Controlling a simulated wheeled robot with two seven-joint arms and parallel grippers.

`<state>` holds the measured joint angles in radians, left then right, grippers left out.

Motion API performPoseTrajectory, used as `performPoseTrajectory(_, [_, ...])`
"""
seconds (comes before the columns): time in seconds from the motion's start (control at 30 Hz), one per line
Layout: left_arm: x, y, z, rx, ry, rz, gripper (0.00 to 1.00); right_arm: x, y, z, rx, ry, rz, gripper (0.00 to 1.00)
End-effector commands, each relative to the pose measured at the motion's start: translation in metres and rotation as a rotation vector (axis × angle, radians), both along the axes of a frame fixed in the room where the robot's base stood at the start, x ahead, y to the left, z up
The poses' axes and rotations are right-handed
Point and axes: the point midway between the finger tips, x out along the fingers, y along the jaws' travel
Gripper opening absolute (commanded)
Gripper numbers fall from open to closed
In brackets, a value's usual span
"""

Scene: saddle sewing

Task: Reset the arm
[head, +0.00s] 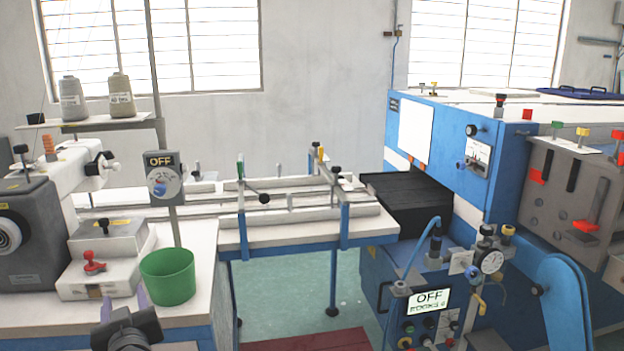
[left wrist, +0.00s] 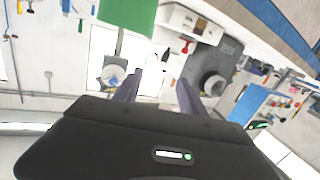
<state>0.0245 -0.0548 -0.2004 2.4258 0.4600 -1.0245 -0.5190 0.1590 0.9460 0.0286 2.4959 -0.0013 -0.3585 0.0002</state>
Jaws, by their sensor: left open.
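My left gripper (head: 124,302) shows at the bottom left of the head view, in front of the white sewing table's edge and just below the green bucket (head: 168,277). Its two purple-grey fingers stand apart with nothing visible between them. In the left wrist view the same open fingers (left wrist: 158,92) show over the dark gripper body. The green bucket (left wrist: 128,14) is at the top of that view, which looks tilted. My right gripper is in neither view.
A sewing machine (head: 28,235) and a grey box with a red knob (head: 93,264) stand left of the bucket. An OFF sign post (head: 164,178) rises behind it. A rail table (head: 300,236) leads to a blue machine (head: 455,150). Green floor (head: 280,295) shows open below.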

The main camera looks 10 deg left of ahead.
Motion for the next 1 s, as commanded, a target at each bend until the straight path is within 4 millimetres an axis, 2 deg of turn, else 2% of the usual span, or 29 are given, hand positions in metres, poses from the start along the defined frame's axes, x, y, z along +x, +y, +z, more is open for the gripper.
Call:
performPoseTrajectory(0.17, [0.013, -0.026, -0.021, -0.082, 0.026, -0.096, 0.48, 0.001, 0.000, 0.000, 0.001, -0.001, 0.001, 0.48])
performPoseTrajectory(0.37, [0.027, -0.066, -0.065, -0.174, 0.112, -0.213, 0.48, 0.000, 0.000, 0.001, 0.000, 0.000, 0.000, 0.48])
performPoseTrajectory(0.47, [0.030, -0.092, -0.097, -0.228, 0.182, -0.279, 0.48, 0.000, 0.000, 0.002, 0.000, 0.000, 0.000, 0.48])
performPoseTrajectory(0.57, [0.029, -0.123, -0.137, -0.292, 0.277, -0.350, 0.48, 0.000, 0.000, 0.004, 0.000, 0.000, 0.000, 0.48])
performPoseTrajectory(0.63, [0.022, -0.150, -0.174, -0.348, 0.367, -0.408, 0.48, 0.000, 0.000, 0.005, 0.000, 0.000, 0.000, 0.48])
performPoseTrajectory(0.77, [-0.011, -0.210, -0.255, -0.470, 0.587, -0.515, 0.48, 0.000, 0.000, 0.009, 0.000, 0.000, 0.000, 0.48])
performPoseTrajectory(0.8, [-0.027, -0.227, -0.279, -0.507, 0.661, -0.543, 0.48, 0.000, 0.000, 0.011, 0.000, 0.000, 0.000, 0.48])
performPoseTrajectory(0.87, [-0.054, -0.253, -0.313, -0.561, 0.772, -0.585, 0.48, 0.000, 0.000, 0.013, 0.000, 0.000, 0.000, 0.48])
performPoseTrajectory(0.9, [-0.075, -0.269, -0.333, -0.595, 0.847, -0.609, 0.48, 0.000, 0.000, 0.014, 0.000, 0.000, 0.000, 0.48])
performPoseTrajectory(0.97, [-0.108, -0.292, -0.361, -0.642, 0.954, -0.644, 0.48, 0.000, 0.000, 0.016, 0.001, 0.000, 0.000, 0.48])
performPoseTrajectory(1.0, [-0.130, -0.306, -0.377, -0.669, 1.022, -0.666, 0.48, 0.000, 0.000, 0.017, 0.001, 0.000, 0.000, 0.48])
